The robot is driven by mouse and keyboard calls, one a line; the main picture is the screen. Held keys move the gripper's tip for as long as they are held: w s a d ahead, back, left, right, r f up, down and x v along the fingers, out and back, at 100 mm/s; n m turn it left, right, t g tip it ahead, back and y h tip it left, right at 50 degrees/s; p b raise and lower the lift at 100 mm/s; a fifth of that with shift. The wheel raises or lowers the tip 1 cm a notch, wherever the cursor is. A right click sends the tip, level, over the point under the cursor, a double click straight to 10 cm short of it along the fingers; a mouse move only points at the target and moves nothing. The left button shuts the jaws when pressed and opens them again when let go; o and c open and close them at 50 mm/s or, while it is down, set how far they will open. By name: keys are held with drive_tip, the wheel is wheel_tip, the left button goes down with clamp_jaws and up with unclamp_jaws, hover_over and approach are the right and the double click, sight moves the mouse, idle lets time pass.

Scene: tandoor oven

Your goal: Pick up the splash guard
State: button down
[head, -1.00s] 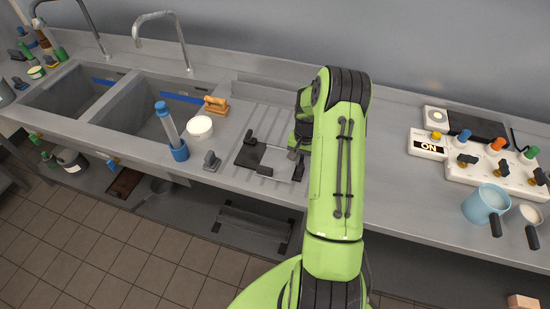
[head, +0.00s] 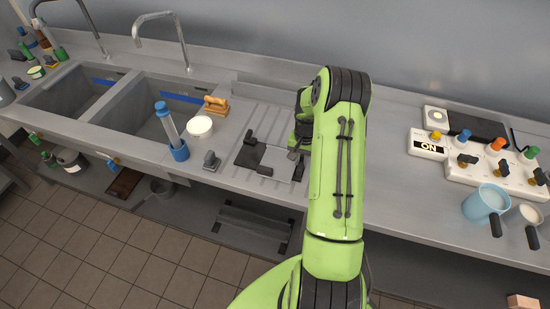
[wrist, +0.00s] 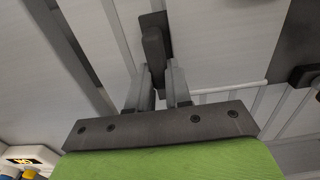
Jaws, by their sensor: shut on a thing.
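The splash guard (head: 277,158) looks like a flat, pale or clear panel with dark corner patches and black handles. It lies on the ribbed drainboard right of the sinks. In the wrist view, a black handle (wrist: 153,45) on a dark plate stands between my fingers. My gripper (wrist: 157,88) is shut on this handle, one finger on each side. In the head view, my green arm reaches over the counter and the gripper (head: 296,154) is partly hidden at the panel's right side. I cannot tell a gap under the panel.
A grey handled block (head: 211,160), a blue bottle holder (head: 179,150), a white round tub (head: 199,127) and a wooden brush (head: 216,105) stand to the left. A switch panel (head: 490,172) and a blue mug (head: 486,203) stand to the right. Counter between is clear.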

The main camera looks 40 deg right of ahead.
drive_tip(key=shift+w, duration=0.1)
drive_tip(key=shift+r, duration=0.2)
wheel_tip(320, 180, up, 10)
idle(0.4)
drive_tip(key=shift+f, duration=0.1)
wheel_tip(320, 180, up, 4)
drive_tip(key=p, duration=0.2)
drive_tip(key=shift+p, duration=0.35)
